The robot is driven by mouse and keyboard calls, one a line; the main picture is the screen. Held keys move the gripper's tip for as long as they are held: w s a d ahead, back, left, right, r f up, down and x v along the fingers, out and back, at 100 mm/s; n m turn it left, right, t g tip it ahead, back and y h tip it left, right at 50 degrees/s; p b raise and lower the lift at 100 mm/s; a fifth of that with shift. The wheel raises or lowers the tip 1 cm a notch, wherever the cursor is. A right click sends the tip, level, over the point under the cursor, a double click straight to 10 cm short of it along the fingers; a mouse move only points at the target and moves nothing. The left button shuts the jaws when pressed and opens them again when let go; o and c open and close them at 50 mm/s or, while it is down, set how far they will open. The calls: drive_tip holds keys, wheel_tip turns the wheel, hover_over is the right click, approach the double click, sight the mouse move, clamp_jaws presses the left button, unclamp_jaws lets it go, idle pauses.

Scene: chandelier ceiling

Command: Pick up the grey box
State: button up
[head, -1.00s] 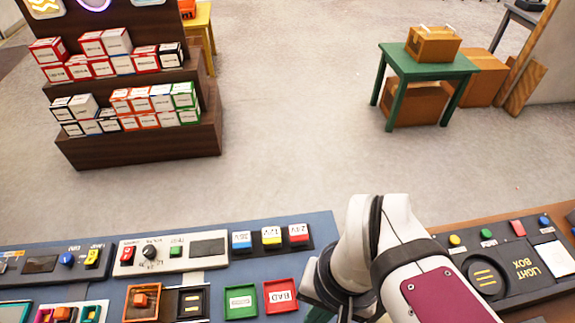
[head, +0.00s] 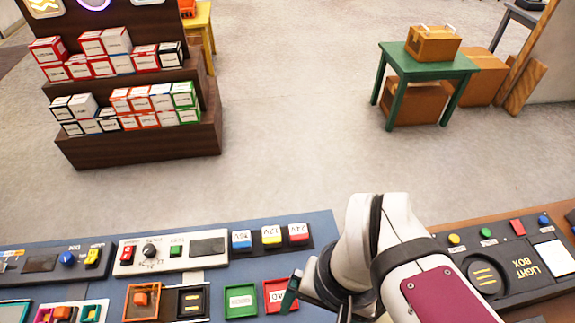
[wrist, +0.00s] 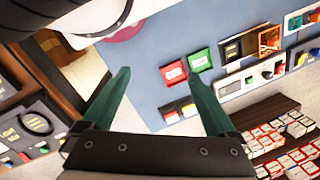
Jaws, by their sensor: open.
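I cannot make out a box that is clearly grey in either view. My gripper (wrist: 158,72) has two teal fingers spread apart, with nothing between them. In the head view one teal finger of my gripper (head: 292,290) shows beside the red tray (head: 278,296), partly covering it, above the blue bench top (head: 215,285). The red tray also shows in the wrist view (wrist: 174,74), near the right finger. Several small boxes (head: 105,42) with white faces and coloured edges stand on the dark shelf; some have black edges.
A green tray (head: 240,301) lies left of the red one. Button panels (head: 270,237) and an orange holder (head: 141,302) crowd the bench. A light box panel (head: 505,260) lies right of my arm. A green table (head: 428,65) with a brown box stands behind. The floor between is clear.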

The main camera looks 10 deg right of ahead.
drive_tip(key=n+h, duration=0.2)
drive_tip(key=n, duration=2.2)
hover_over(298, 231)
wheel_tip(298, 231, down, 4)
wheel_tip(298, 231, down, 16)
drive_tip(key=shift+r, duration=0.1)
clamp_jaws()
drive_tip(key=shift+r, duration=0.15)
